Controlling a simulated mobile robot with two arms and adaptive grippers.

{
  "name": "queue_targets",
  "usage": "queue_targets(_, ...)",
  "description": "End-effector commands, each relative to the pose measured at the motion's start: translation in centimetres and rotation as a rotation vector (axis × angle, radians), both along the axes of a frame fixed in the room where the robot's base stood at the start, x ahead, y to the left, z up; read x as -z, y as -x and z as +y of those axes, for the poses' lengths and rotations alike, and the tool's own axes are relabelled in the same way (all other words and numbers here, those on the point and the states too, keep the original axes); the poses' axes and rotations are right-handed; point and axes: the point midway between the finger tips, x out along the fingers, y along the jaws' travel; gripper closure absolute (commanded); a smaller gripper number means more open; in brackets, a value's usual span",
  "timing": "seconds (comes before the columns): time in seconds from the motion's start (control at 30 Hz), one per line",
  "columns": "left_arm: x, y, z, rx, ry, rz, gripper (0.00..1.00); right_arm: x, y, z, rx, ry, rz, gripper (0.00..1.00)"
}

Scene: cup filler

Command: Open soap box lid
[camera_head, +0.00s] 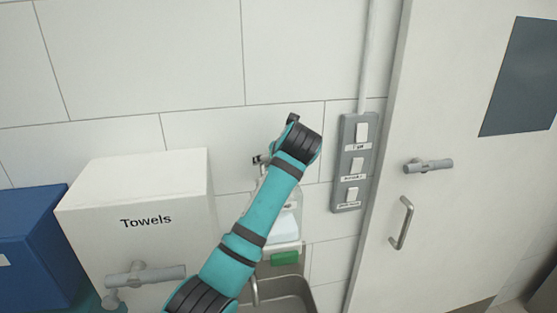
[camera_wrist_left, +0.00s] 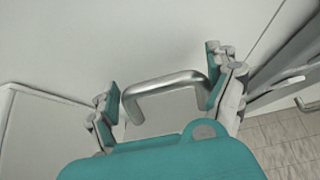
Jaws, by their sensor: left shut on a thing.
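The soap box (camera_head: 290,222) is a pale box on the wall, partly hidden behind my left arm, with a green piece (camera_head: 285,258) below it. My left gripper (camera_head: 260,160) is at the top of the soap box, mostly hidden by my wrist in the head view. In the left wrist view, my left gripper (camera_wrist_left: 163,95) has its teal pads at the two ends of a bent silver handle (camera_wrist_left: 165,82) and is shut on it. The handle stands out from a pale surface. I cannot tell from the head view whether the lid is raised.
A white box marked Towels (camera_head: 135,245) stands at the left, beside a blue box (camera_head: 35,255). A metal sink (camera_head: 290,293) lies below the soap box. A grey switch panel (camera_head: 354,163) and a door with a handle (camera_head: 401,223) are at the right.

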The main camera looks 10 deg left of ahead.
Motion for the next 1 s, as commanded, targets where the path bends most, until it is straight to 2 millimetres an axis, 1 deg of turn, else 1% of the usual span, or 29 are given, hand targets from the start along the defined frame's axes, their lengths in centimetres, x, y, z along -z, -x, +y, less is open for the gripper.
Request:
queue_targets(0.03, 0.4, 0.0, 0.1, -0.004, 0.003, 0.009, 0.69, 0.0, 0.0, 0.0, 0.000, 0.000, 0.000, 0.08)
queue_targets(0.27, 0.5, 0.0, 0.1, -0.004, 0.002, 0.010, 0.69, 0.0, 0.0, 0.0, 0.000, 0.000, 0.000, 0.08)
queue_targets(0.3, 0.5, 0.0, 0.1, -0.004, 0.001, 0.009, 0.06, 0.0, 0.0, 0.0, 0.000, 0.000, 0.001, 0.08)
queue_targets(0.37, 0.4, 0.0, 0.1, -0.003, 0.002, 0.008, 0.00, 0.0, 0.0, 0.0, 0.000, 0.000, 0.001, 0.08)
queue_targets(0.63, 0.2, 0.1, 0.0, -0.002, 0.001, 0.003, 0.00, 0.0, 0.1, 0.2, 0.000, -0.003, 0.002, 0.08)
queue_targets(0.73, -0.2, 0.5, -0.2, -0.001, 0.001, 0.000, 0.00, 0.0, 0.1, 0.2, 0.000, -0.003, 0.002, 0.08)
queue_targets(0.87, -1.4, 1.9, -0.7, 0.000, 0.002, -0.001, 0.00, 0.0, 0.1, 0.2, 0.000, -0.003, 0.002, 0.08)
queue_targets(1.0, -3.1, 4.3, -1.4, 0.000, 0.002, -0.001, 0.00, 0.0, 0.1, 0.2, 0.000, -0.002, 0.001, 0.08)
